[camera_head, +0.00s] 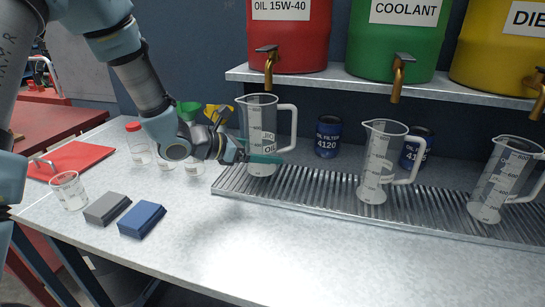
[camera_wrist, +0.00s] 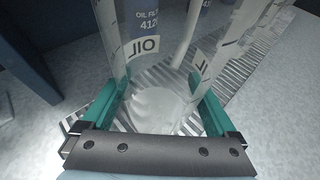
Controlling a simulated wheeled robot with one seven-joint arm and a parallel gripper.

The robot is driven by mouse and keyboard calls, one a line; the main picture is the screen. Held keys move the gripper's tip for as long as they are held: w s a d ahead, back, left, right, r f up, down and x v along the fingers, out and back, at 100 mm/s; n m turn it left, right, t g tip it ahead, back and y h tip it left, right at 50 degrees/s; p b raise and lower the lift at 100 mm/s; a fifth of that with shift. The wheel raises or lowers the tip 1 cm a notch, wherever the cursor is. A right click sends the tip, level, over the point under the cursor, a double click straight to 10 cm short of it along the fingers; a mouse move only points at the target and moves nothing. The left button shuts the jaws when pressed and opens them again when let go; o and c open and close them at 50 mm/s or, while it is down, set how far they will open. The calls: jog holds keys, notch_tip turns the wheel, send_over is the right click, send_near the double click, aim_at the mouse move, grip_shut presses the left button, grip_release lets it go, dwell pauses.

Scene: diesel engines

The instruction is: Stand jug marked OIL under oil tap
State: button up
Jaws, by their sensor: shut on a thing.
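The clear jug marked OIL (camera_head: 262,120) stands upright on the left end of the drip grate, below the brass oil tap (camera_head: 269,66) of the red OIL 15W-40 drum (camera_head: 289,38). My gripper (camera_head: 262,158) is shut around the lower part of this jug, with its teal fingers on both sides. In the wrist view the same jug (camera_wrist: 160,100) shows between the fingers (camera_wrist: 158,112), its OIL mark reversed, over the grate. Whether its base fully rests on the grate is hard to tell.
Two more clear jugs stand on the grate (camera_head: 310,192), one in the middle (camera_head: 378,165) and one at the right (camera_head: 503,180). Blue oil filters (camera_head: 327,136) stand behind. A small beaker (camera_head: 69,190), grey block (camera_head: 107,208) and blue block (camera_head: 142,219) are at left. The front bench is clear.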

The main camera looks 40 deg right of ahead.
jog(key=shift+s+d, duration=0.1)
jog(key=shift+d, duration=0.6)
jog(key=shift+s+d+r+p, duration=0.1)
jog(key=shift+s+d+p, duration=0.1)
jog(key=shift+d, duration=0.15)
jog(key=shift+s+d+p, duration=0.1)
jog(key=shift+d+p, duration=0.1)
jog(key=shift+d, duration=0.1)
notch_tip(320, 180, down, 3)
jog(key=shift+w+a+f+p, duration=0.15)
jog(key=shift+p, duration=0.45)
jog(key=shift+f, duration=0.2)
jog(key=shift+f, duration=0.15)
jog(key=o, duration=1.1)
